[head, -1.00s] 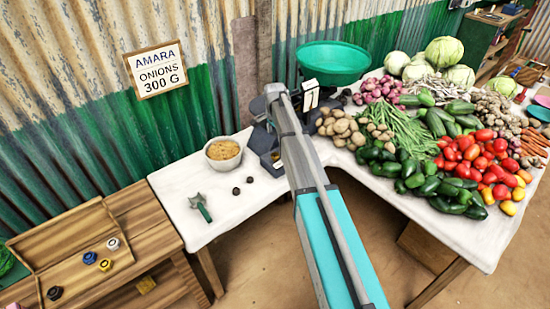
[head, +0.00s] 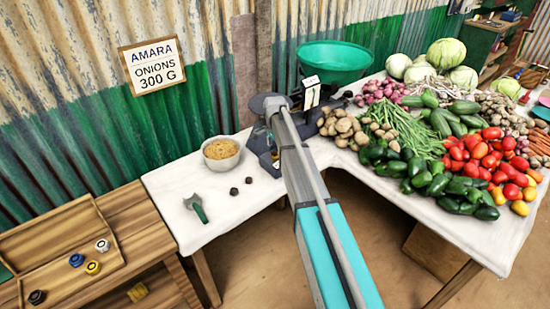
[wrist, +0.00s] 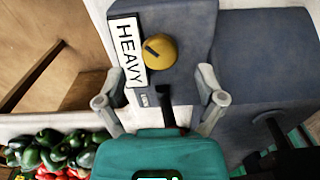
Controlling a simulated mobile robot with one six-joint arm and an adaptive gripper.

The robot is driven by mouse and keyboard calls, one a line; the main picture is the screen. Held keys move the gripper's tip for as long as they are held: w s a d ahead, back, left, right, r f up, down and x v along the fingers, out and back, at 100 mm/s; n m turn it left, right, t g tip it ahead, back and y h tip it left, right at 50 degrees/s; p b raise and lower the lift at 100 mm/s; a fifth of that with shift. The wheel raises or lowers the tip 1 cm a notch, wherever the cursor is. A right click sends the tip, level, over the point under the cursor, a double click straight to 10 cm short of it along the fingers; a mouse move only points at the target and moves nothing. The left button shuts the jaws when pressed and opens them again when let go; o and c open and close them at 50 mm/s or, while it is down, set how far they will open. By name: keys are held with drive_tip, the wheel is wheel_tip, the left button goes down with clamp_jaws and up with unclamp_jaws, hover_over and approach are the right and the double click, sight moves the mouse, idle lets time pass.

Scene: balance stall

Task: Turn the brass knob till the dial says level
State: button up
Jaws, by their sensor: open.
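The brass knob (wrist: 160,51) is a round disc with a dark slot across it, on the blue-grey body of the scale (wrist: 255,45). A white plate reading HEAVY (wrist: 127,52) stands beside the knob. My gripper (wrist: 159,99) is open, its two grey fingers spread wide on either side of the scale's narrow part, with the knob ahead of them and untouched. A dark upright piece (wrist: 168,108) stands between the fingers. In the head view, the scale (head: 262,143) is partly hidden behind my arm, and its green pan (head: 335,63) sits at the back. The knob is hidden there.
A bowl of yellow-brown food (head: 221,153), a green-handled tool (head: 196,207) and small dark weights (head: 240,186) lie left on the white cloth. Potatoes (head: 343,130) and other vegetables crowd the right. A wooden tray (head: 60,250) holds coloured pieces.

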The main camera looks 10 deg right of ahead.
sight(275, 157)
drive_tip(key=shift+f+b, duration=1.2)
drive_tip(key=shift+f, duration=0.25)
drive_tip(key=c, duration=1.2)
